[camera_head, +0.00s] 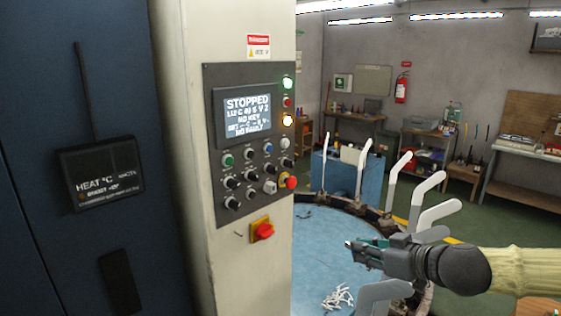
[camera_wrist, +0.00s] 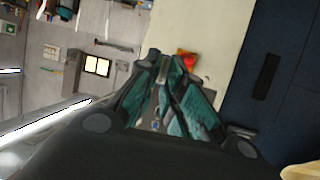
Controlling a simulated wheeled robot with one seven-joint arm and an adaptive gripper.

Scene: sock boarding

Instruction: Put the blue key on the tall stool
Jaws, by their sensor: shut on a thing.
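My gripper (camera_head: 352,246) is held out over the pale blue round table, left of the white sock forms. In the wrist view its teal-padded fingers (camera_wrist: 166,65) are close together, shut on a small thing. A bit of blue, the blue key (camera_wrist: 156,124), shows between the fingers; most of it is hidden by them. I cannot make out a tall stool in either view.
A control panel (camera_head: 255,140) on a cream column reads "STOPPED" and "NO KEY". Several white sock forms (camera_head: 397,178) stand around the round table (camera_head: 320,245). A blue cabinet (camera_head: 345,175) and workbenches stand behind. Green floor is open at the right.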

